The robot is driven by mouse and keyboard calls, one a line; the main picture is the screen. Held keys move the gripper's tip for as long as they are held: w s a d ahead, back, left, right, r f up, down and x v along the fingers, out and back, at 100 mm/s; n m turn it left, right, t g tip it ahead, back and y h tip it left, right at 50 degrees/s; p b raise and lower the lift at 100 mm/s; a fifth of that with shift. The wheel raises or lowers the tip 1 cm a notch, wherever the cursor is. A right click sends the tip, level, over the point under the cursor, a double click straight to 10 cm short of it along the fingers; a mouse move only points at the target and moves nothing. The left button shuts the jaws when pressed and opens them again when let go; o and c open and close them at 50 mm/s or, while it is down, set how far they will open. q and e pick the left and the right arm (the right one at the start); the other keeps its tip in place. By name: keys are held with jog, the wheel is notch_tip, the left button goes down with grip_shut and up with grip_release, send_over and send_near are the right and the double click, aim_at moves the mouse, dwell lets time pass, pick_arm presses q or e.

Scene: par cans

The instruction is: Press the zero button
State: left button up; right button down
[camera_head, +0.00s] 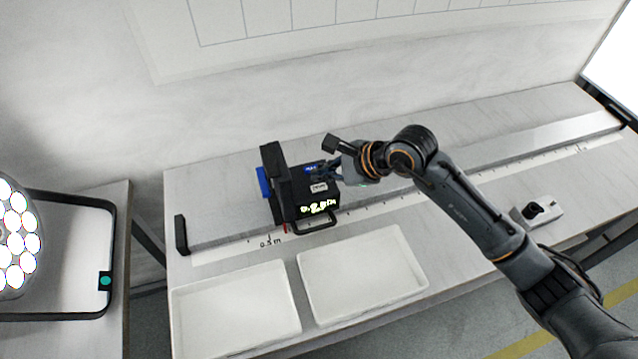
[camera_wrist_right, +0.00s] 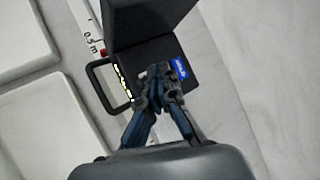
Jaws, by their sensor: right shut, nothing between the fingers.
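A black measuring device (camera_head: 290,196) sits on the rail of the bench, with a lit yellow readout (camera_head: 319,208) on its front. A blue button (camera_head: 311,168) with small lettering is on its top; it also shows in the right wrist view (camera_wrist_right: 180,68). A pale button (camera_head: 319,187) lies nearer the readout. My right gripper (camera_head: 322,173) is shut and empty, its fingertips over the device's top, close to the buttons. My left gripper is not in view.
Two white trays (camera_head: 296,325) (camera_head: 421,291) lie along the bench front. A black handle (camera_head: 316,226) sticks out of the device. A small white block with a black knob (camera_head: 533,211) stands at right. A lamp with round lights (camera_head: 17,240) is at far left.

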aim_at(323, 189)
jog(key=shift+r+p, duration=0.8)
jog(key=shift+r, duration=1.2)
